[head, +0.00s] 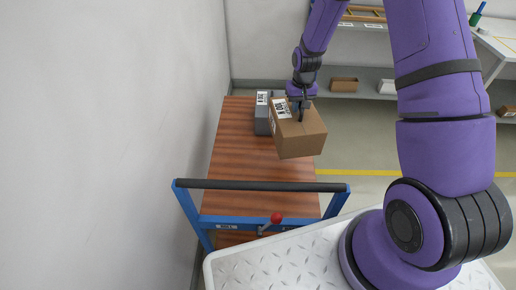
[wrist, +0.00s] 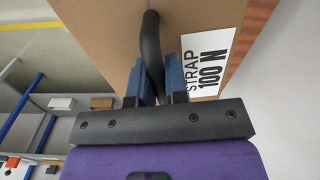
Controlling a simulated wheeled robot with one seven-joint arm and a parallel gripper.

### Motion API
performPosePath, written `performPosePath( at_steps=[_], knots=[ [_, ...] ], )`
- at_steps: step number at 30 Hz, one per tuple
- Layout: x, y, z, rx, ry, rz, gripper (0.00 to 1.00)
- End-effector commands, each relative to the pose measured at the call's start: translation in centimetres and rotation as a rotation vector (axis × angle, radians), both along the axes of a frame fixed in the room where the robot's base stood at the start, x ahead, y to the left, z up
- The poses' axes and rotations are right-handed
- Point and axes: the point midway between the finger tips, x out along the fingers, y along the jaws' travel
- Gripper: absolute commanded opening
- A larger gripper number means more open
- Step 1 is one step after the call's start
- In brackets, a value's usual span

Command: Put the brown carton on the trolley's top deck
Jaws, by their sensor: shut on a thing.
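The brown carton (head: 301,140) hangs from my gripper (head: 301,103) over the right side of the trolley's wooden top deck (head: 238,160), tilted in the head view. In the wrist view my gripper (wrist: 160,85) is shut on the carton's black strap handle (wrist: 151,45). The carton (wrist: 100,25) fills the top there, with a white label reading STRAP 100 N. The wood deck (wrist: 258,28) shows past its edge. The carton's underside is hidden, and I cannot tell how high it is above the deck.
A grey box (head: 262,115) stands on the deck just left of the carton. The blue trolley frame has a dark push bar (head: 260,185) at the near end and a red knob (head: 277,218). The deck's near left part is clear. A white wall (head: 120,130) runs along the left.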

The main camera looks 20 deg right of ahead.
Motion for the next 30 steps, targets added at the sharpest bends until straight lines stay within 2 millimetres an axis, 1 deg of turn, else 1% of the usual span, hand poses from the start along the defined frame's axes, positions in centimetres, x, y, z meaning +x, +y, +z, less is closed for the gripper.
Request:
performPosePath(
  at_steps=[1, 3, 6, 9, 12, 17, 20, 23, 30],
  knots=[
    [-0.4, -0.9, -1.6, 0.001, 0.006, -0.028, 0.0],
    [-0.8, -2.0, -3.6, 0.002, 0.005, -0.065, 0.0],
    [-1.6, -3.5, -6.2, -0.001, 0.004, -0.112, 0.0],
    [-2.3, -4.8, -8.4, -0.007, 0.004, -0.152, 0.0],
    [-3.0, -5.8, -10.0, -0.016, 0.002, -0.181, 0.0],
    [-3.5, -6.5, -11.3, -0.024, 0.001, -0.206, 0.0],
    [-3.7, -6.0, -11.6, -0.025, 0.0, -0.209, 0.0],
    [-3.7, -4.6, -11.7, -0.025, 0.001, -0.207, 0.0],
    [-3.8, -0.1, -12.1, -0.025, 0.0, -0.206, 0.0]
  ],
)
